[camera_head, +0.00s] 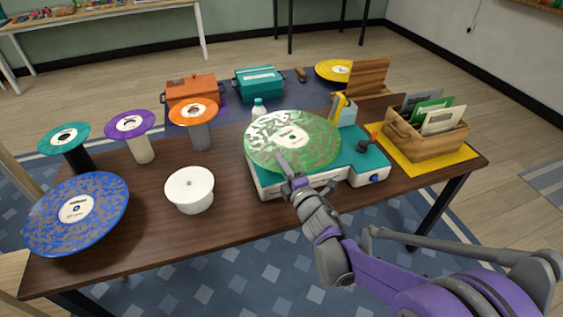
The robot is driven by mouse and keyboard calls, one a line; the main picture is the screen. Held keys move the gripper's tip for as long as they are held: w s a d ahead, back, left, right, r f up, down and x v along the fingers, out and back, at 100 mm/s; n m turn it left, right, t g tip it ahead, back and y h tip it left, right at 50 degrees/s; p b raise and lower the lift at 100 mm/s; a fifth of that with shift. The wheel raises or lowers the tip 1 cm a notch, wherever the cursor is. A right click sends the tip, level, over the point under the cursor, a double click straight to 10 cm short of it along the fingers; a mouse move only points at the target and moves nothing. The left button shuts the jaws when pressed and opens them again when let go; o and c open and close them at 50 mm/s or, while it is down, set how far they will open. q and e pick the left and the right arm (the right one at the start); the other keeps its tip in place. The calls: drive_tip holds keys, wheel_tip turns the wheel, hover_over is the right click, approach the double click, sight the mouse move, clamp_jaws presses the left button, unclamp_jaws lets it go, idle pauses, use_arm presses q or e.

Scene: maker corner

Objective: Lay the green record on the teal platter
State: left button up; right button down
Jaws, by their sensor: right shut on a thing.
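The green record (305,133) is a large green and silver-speckled disc with a pale label. It is over the left part of the turntable (366,155), which has a teal top and white sides. My right gripper (284,166) is shut on the record's near edge. The disc covers the place where the teal platter would be, so I cannot see the platter or tell whether the disc touches it. My left gripper is not in view.
A white round pot (190,190) and a blue record (77,213) are at the left. Teal, purple and orange small discs (130,124) stand on posts behind. A wooden crate of sleeves (428,136) is at the right on a yellow mat (392,163). A small white bottle (259,108) stands behind the record.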

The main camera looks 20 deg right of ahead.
drive_tip(key=shift+f+b, duration=1.6)
drive_tip(key=shift+f, duration=0.9)
drive_tip(key=shift+f+b, duration=0.4)
drive_tip(key=shift+f, duration=0.2)
drive_tip(key=c, duration=1.3)
unclamp_jaws()
drive_tip(key=shift+o, duration=0.2)
drive_tip(key=s+d, duration=0.1)
drive_tip(key=s, duration=1)
drive_tip(key=shift+d, duration=0.3)
